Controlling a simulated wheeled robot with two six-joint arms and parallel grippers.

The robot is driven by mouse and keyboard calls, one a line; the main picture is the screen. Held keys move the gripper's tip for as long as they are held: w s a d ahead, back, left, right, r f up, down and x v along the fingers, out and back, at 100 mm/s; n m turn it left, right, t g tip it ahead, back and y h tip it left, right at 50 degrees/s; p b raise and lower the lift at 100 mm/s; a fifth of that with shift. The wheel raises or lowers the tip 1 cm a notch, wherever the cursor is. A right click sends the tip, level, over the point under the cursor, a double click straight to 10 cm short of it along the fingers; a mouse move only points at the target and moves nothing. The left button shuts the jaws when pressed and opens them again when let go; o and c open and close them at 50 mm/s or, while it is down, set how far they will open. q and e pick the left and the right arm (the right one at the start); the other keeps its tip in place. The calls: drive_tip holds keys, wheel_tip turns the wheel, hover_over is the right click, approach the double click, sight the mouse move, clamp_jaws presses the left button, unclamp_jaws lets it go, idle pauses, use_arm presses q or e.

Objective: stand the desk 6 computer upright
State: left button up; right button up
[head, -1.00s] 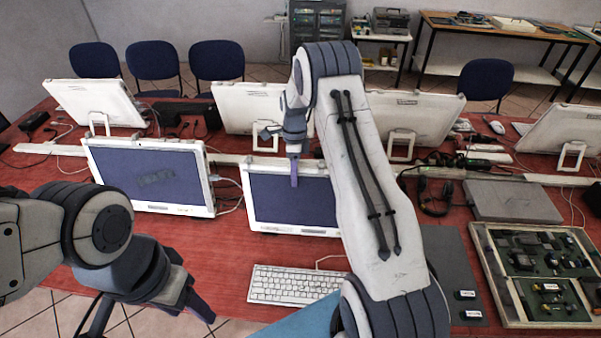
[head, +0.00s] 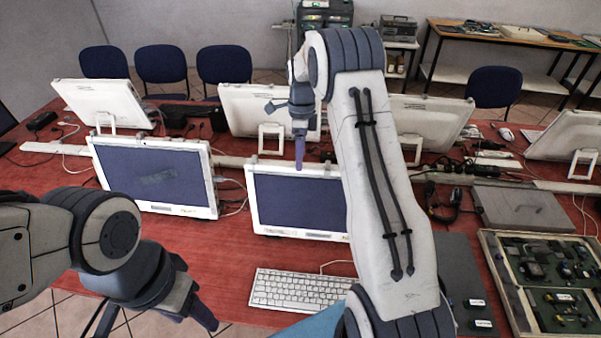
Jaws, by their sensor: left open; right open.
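No label shows which computer is desk 6's. One white-framed computer with a dark blue screen (head: 297,205) stands on the red table, leaning back, and my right arm covers its right edge. A similar computer (head: 155,180) stands to its left. A flat grey computer-like slab (head: 520,208) lies on the table at the right. My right gripper (head: 299,155) is open, in front of the middle screen's top edge in the picture; contact cannot be told. My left gripper (head: 203,315) is open and empty, low at the front edge of the table.
A white keyboard (head: 300,290) lies before the middle screen. A tray of circuit boards (head: 545,285) sits at the right front, beside a dark mat (head: 455,265). White computers (head: 100,103) seen from behind stand across the table, with cables around them. Red table is bare left of the keyboard.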

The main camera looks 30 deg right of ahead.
drive_tip(key=shift+w+d+r, duration=0.1)
drive_tip(key=shift+w+r, duration=0.05)
drive_tip(key=shift+r, duration=1.35)
